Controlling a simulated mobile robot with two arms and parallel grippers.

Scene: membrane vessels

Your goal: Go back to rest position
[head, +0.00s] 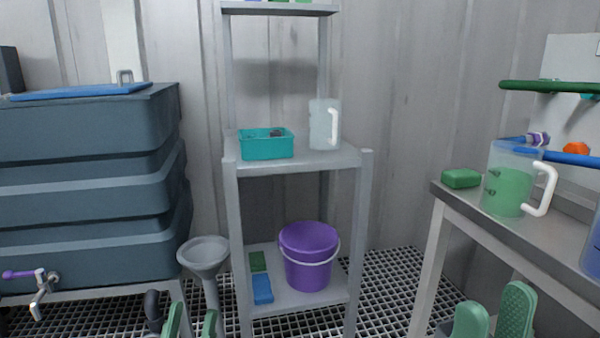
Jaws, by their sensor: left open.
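My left gripper (192,322) is at the bottom edge, left of centre, in front of the grey shelf stand. Its green fingers are apart with nothing seen between them. My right gripper (494,316) is at the bottom edge on the right, below the side bench. Its two green fingers stand apart with a gap and no object seen between them. Both grippers are cut off by the lower edge of the view, and most of both arms is hidden.
The grey shelf stand (295,163) carries a teal basket (266,148), a clear jug (323,125) and, lower, a purple bucket (309,258). A dark vessel (85,190) with a tap stands left, beside a grey funnel (204,256). The right bench (455,208) holds a green-filled jug (510,180).

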